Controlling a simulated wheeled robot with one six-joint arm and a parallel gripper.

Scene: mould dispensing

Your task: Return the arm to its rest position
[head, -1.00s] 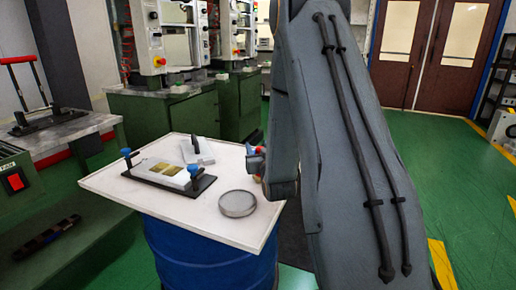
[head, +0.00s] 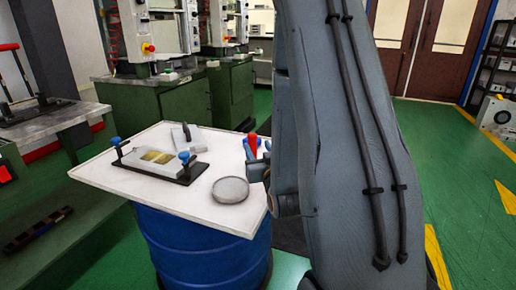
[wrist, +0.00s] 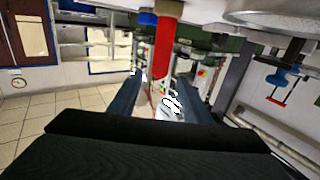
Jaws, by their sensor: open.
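My arm (head: 340,150) fills the middle right of the head view, bent down beside the white-topped table. My gripper (wrist: 160,76) shows in the wrist view as two dark blue fingers standing apart, open. In the head view the red piece (head: 252,144) stands upright at the table's right edge, close to my gripper, which is mostly hidden by the arm. I cannot tell whether the fingers touch it.
The white table top (head: 110,180) rests on a blue drum (head: 200,245). It carries a round grey dish (head: 230,189), a mould on a black base with blue knobs (head: 158,163) and a grey block (head: 190,136). Green machines stand behind. Green floor (head: 445,180) is open at right.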

